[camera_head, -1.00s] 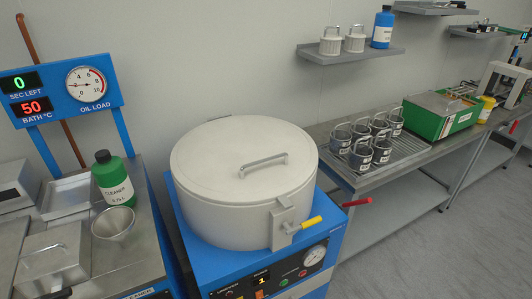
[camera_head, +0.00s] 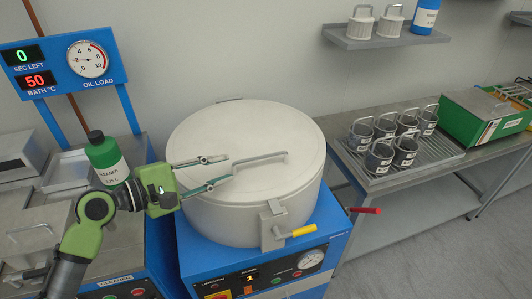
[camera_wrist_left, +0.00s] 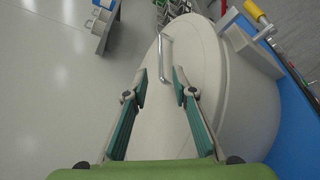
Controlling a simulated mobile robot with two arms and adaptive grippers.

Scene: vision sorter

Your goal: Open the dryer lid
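The dryer (camera_head: 250,225) is a round pale drum on a blue base. Its lid (camera_head: 225,130) lies shut on top, with a grey bar handle (camera_head: 262,157) across it. A latch with a yellow grip (camera_head: 302,231) is at the drum's front. My left gripper (camera_head: 228,169) is open over the left part of the lid, its fingers pointing right toward the handle. In the left wrist view the lid handle (camera_wrist_left: 166,52) lies just beyond the fingertips (camera_wrist_left: 159,76), its near end close to the right finger. Nothing is held. My right gripper is not in view.
A green cleaner bottle (camera_head: 107,158) stands behind my left arm. A blue display panel (camera_head: 62,62) rises at the left. Several labelled baskets (camera_head: 380,157) sit on a rack at the right. A red lever (camera_head: 365,210) sticks out beside the dryer. A wall shelf (camera_head: 375,38) hangs above.

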